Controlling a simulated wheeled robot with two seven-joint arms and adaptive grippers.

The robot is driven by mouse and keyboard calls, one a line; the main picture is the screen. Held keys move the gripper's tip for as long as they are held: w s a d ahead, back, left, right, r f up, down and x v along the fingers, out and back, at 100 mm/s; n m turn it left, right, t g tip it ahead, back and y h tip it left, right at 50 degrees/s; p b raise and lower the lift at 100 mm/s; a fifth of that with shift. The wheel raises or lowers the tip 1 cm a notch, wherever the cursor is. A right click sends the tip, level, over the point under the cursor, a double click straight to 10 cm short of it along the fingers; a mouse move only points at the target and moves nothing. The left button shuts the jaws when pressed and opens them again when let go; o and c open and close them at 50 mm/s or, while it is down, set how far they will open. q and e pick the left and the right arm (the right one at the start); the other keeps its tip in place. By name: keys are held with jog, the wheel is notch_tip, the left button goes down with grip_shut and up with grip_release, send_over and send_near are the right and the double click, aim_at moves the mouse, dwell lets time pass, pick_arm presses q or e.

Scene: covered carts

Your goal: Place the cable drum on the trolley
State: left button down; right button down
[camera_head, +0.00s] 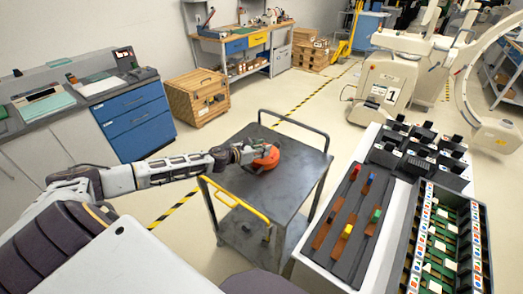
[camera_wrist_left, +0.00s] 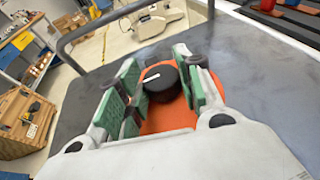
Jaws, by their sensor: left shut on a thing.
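The cable drum (camera_head: 268,160) is orange with a black hub. It is at the top of the grey trolley (camera_head: 298,176), toward the left of its upper deck; I cannot tell whether it rests on the deck or is just above it. My left gripper (camera_head: 247,153) reaches in from the left and is shut on the drum. In the left wrist view the green-padded fingers of the gripper (camera_wrist_left: 162,78) stand on either side of the drum's black hub (camera_wrist_left: 160,84), with the orange flange (camera_wrist_left: 166,116) below. My right gripper is not in view.
The trolley has a yellow handle (camera_head: 240,197) at the near left and a dark rail at the far end. A wooden crate (camera_head: 197,97) stands behind left. The rest of the deck is bare.

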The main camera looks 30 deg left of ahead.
pick_arm(q)
jog(key=shift+f, duration=0.2)
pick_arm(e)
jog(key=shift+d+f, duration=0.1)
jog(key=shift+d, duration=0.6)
pick_arm(q)
jog(key=c, duration=1.4)
grip_release()
jog(key=shift+f, duration=0.15)
jog(key=o, duration=0.4)
jog(key=shift+o, duration=0.2)
jog(key=shift+r, duration=0.2)
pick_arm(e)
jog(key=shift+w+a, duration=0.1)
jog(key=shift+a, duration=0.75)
pick_arm(q)
jog(key=shift+s+a, duration=0.1)
jog(key=shift+s, duration=0.2)
